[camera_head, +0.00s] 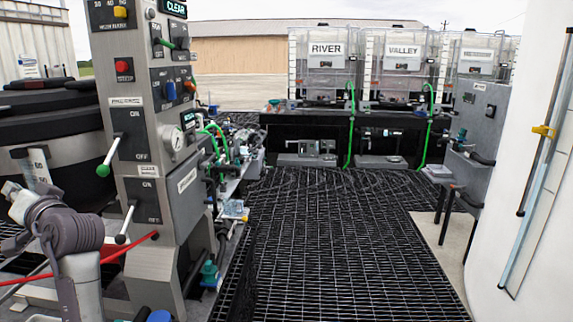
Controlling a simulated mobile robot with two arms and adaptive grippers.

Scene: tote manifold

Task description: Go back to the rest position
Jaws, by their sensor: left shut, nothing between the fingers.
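My left gripper (12,190) is at the far left edge of the head view, at the end of my grey arm that rises from the lower left. It is shut and empty. It is left of the grey control panel column (148,190), apart from its levers as far as the view shows. My right gripper does not show.
The panel carries a green-knobbed lever (104,170) and a black-knobbed lever (121,238). A red bar (125,247) crosses low beside my arm. Clear totes (326,75) stand at the back. The grating floor (330,240) is open; a white wall (515,200) bounds the right.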

